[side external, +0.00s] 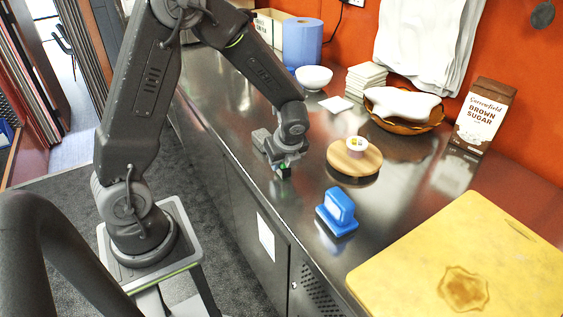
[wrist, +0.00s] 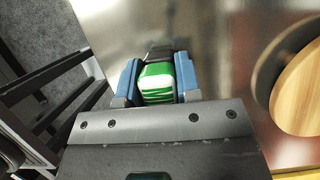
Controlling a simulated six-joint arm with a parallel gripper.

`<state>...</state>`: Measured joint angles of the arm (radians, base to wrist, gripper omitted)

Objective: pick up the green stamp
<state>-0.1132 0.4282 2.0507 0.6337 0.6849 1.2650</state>
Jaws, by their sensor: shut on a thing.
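The green stamp (wrist: 157,84) shows in the wrist view as a green block with white streaks, with a dark part behind it. It sits between the blue-padded fingers of my gripper (wrist: 159,84), which is shut on it. In the side view my gripper (side external: 284,172) is low over the steel counter near its front edge, and only a small bit of green shows between the fingers. I cannot tell whether the stamp touches the counter.
A blue stamp-like block (side external: 338,211) stands to the right on the counter (side external: 300,215). A round wooden board (side external: 354,166) with a small cup is just behind. A yellow cutting board (side external: 400,275) lies at the front right. A bowl (side external: 314,77), a basket (side external: 402,126) and a sugar bag (side external: 484,116) stand farther back.

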